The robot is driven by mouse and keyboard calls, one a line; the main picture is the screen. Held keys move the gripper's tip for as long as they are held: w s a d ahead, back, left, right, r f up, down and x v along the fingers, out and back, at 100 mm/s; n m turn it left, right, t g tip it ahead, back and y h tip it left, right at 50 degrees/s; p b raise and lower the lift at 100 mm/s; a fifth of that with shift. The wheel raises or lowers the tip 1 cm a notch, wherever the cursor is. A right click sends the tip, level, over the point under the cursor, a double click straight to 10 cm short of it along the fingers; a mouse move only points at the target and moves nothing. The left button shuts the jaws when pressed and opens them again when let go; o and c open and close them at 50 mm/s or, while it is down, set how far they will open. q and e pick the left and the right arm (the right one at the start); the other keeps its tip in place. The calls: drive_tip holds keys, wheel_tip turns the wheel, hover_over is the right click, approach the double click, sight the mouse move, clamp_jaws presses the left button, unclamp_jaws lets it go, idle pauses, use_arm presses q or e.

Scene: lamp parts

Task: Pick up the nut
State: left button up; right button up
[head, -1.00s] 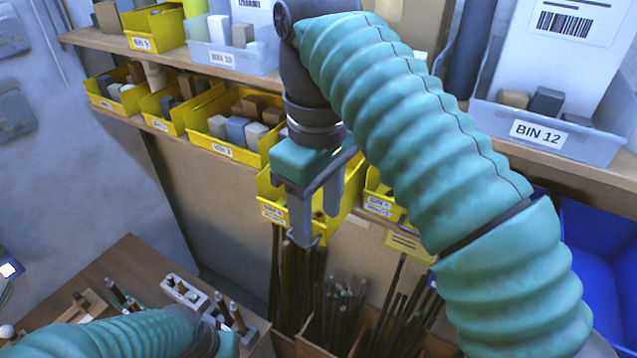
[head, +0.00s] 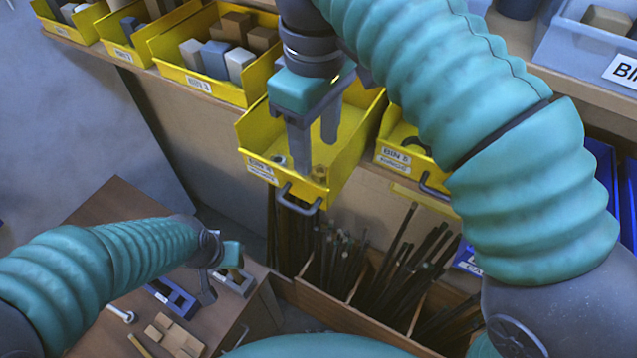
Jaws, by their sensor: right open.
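A brass-coloured nut (head: 320,173) lies in an open yellow bin (head: 357,160) on the shelf, near the bin's labelled front wall. A small grey ring-like part (head: 279,161) lies to its left, partly hidden by a finger. My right gripper (head: 315,154) points down into this bin, open, with nothing seen between its fingers. Its nearer fingertip is just left of the brass nut in the picture; I cannot tell whether they touch. My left gripper (head: 224,283) is low over the wooden table at the lower left, and its jaw gap is unclear.
Another yellow bin (head: 408,158) with dark curved parts stands right of the nut's bin. A yellow bin of blocks (head: 200,78) stands to its left. A wire handle (head: 298,200) juts from the nut's bin. Dark rods (head: 345,262) stand upright below. Wooden pieces (head: 172,335) lie on the table (head: 118,207).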

sight(322, 165)
drive_tip(key=w+f, duration=0.1)
drive_tip(key=f, duration=0.1)
drive_tip(key=w+f, duration=0.1)
drive_tip(key=shift+w+d+f, duration=0.15)
drive_tip(key=shift+w+d, duration=0.1)
drive_tip(key=shift+w, duration=0.05)
drive_tip(key=f, duration=0.1)
drive_tip(key=s+f+p, duration=0.1)
drive_tip(key=f, duration=0.1)
drive_tip(key=shift+d+f, duration=0.15)
drive_tip(key=shift+d, duration=0.05)
drive_tip(key=shift+s+f, duration=0.1)
drive_tip(key=shift+s, duration=0.1)
drive_tip(key=shift+w+a+f, duration=0.1)
drive_tip(key=shift+w+f, duration=0.05)
drive_tip(key=shift+w, duration=0.4)
drive_tip(key=c, duration=0.8)
drive_tip(key=shift+c, duration=1.2)
use_arm(q)
drive_tip(key=shift+w+r, duration=0.4)
drive_tip(key=shift+w, duration=0.2)
use_arm(e)
drive_tip(key=shift+s, duration=0.25)
clamp_jaws()
